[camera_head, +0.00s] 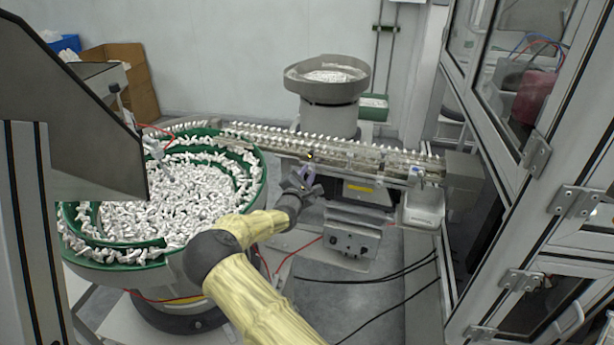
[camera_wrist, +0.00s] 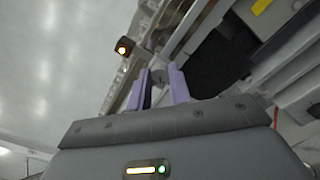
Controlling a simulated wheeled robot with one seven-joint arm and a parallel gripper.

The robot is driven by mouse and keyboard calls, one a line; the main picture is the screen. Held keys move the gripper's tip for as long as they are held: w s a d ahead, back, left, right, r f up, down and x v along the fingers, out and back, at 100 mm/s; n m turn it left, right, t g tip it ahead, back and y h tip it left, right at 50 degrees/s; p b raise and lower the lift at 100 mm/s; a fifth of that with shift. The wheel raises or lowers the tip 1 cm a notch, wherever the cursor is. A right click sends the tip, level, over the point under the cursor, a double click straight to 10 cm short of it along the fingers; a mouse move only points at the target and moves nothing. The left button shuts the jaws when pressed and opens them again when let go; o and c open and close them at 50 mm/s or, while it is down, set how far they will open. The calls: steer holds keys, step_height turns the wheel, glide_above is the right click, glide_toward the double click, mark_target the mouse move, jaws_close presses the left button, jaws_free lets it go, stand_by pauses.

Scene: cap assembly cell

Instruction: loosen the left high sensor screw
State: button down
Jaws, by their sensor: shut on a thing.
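My gripper (camera_head: 305,172) is at the near side of the linear feed rail, below its left-middle stretch. In the wrist view its two purple fingers (camera_wrist: 160,84) stand on either side of a small grey round screw head (camera_wrist: 158,75) and are shut on it. The screw is too small and covered to make out in the head view. A small dark sensor (camera_wrist: 124,46) with a lit orange spot sits up and left of the fingers in the wrist view. Its yellow light shows on the rail in the head view (camera_head: 310,156).
The feed rail (camera_head: 375,163) carries a row of white caps. A green-rimmed bowl feeder (camera_head: 258,190) full of white parts stands left of my arm. A grey control box (camera_head: 350,238) sits below the rail, and a framed glass enclosure (camera_head: 520,170) stands at right.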

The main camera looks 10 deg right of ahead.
steer(key=shift+f, duration=0.1)
steer(key=c, duration=1.3)
jaws_free()
steer(key=shift+a, duration=0.1)
steer(key=b+v, duration=0.3)
steer(key=v, duration=1.4)
steer(key=shift+s, duration=0.15)
steer(key=shift+f, duration=0.1)
